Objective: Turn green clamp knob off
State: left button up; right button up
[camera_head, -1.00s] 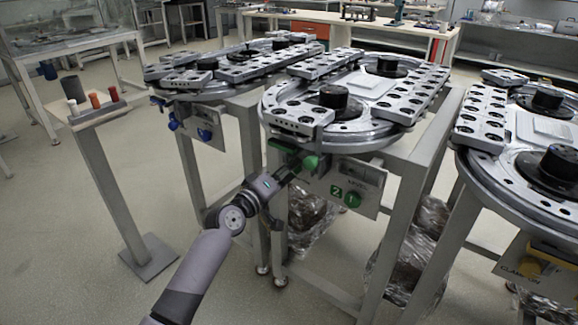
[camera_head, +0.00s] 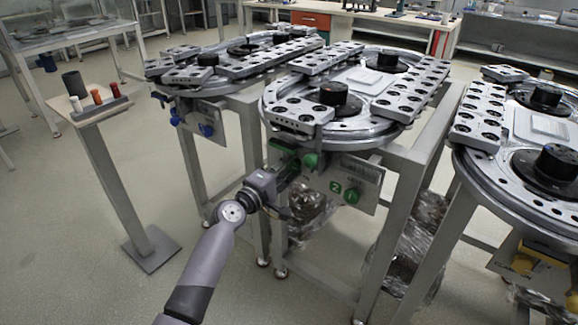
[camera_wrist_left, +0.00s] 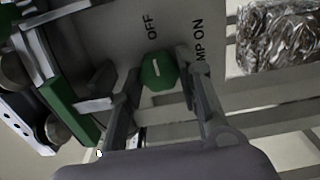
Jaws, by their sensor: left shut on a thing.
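The green clamp knob (camera_wrist_left: 158,71) sits on a grey panel in the left wrist view, with a short white mark on its face. "OFF" is printed on the panel above it and "ON" to its right. My left gripper (camera_wrist_left: 160,82) has one finger on each side of the knob and is shut on it. In the head view the knob (camera_head: 311,160) shows under the front edge of the middle ring track (camera_head: 330,138), with my left gripper (camera_head: 301,171) reaching it from the lower left. My right gripper is not in view.
A green block (camera_wrist_left: 72,118) is close left of my fingers. Table legs and wrapped bundles (camera_head: 312,203) are below. A post with small cylinders (camera_head: 97,97) stands left.

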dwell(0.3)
pick_arm(q)
jog(key=o, duration=1.1)
jog(key=shift+o, duration=0.2)
jog(key=v, duration=1.2)
jog(key=shift+f, duration=0.15)
